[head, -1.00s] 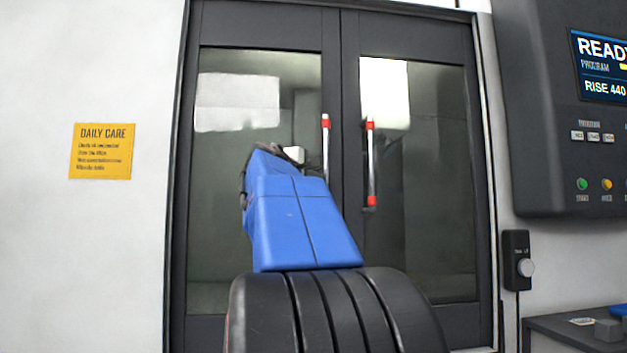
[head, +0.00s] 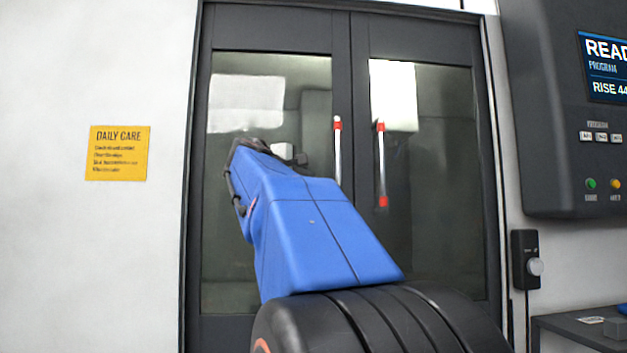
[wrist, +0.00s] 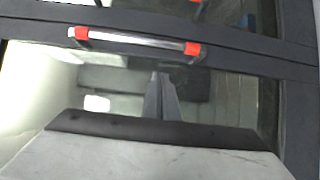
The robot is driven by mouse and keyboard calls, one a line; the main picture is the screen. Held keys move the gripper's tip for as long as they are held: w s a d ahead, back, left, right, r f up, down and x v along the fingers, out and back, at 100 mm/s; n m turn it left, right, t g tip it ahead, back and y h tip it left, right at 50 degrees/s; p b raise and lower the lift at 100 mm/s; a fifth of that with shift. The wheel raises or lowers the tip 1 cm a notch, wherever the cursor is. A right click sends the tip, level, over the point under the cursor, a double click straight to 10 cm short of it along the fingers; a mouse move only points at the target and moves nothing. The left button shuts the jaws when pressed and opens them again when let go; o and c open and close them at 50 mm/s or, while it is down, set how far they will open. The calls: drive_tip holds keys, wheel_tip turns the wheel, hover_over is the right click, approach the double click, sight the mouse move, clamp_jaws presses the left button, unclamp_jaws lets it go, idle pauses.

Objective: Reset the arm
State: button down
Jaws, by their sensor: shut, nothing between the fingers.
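My gripper (wrist: 162,78) shows in the wrist view, with its two thin grey fingers together and empty. In the head view my blue arm rises in front of the doors and hides most of the gripper. A double door with dark frames and glass panes (head: 440,215) fills the middle of the head view, and both leaves look closed. The left handle (head: 338,155) and right handle (head: 381,165) are silver bars with red ends. In the wrist view one handle (wrist: 135,39) lies beyond the fingertips, apart from them.
A yellow notice (head: 118,153) is on the white wall at left. A dark control panel (head: 555,160) with a screen and buttons is at right, with a small knob box (head: 525,258) below it. A dark table (head: 570,328) stands at lower right.

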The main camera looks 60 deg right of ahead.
drive_tip(key=shift+s+a, duration=0.15)
drive_tip(key=shift+a, duration=2.05)
drive_tip(key=w+a+f+t+y, duration=0.1)
drive_tip(key=a+f+t+y, duration=0.15)
drive_tip(key=a+f, duration=0.6)
drive_tip(key=w+a+f+t+y, duration=0.15)
drive_tip(key=a+f+y, duration=0.25)
drive_tip(key=f, duration=0.9)
drive_tip(key=w+a+f+t+y, duration=0.1)
drive_tip(key=w+a+f+y, duration=0.15)
drive_tip(key=a+f, duration=0.6)
drive_tip(key=s+a+f+y, duration=0.3)
drive_tip(key=a+f, duration=0.3)
drive_tip(key=f, duration=0.4)
drive_tip(key=s+a+f+g+y, duration=0.1)
drive_tip(key=s+a+f+y, duration=0.2)
drive_tip(key=a+f, duration=0.4)
drive_tip(key=s+a+f+y, duration=0.3)
drive_tip(key=s+a+f, duration=0.2)
drive_tip(key=f, duration=0.8)
drive_tip(key=shift+s+a+f+m, duration=0.2)
drive_tip(key=shift+s+a+m, duration=0.15)
drive_tip(key=shift+a, duration=0.6)
drive_tip(key=shift+d, duration=0.1)
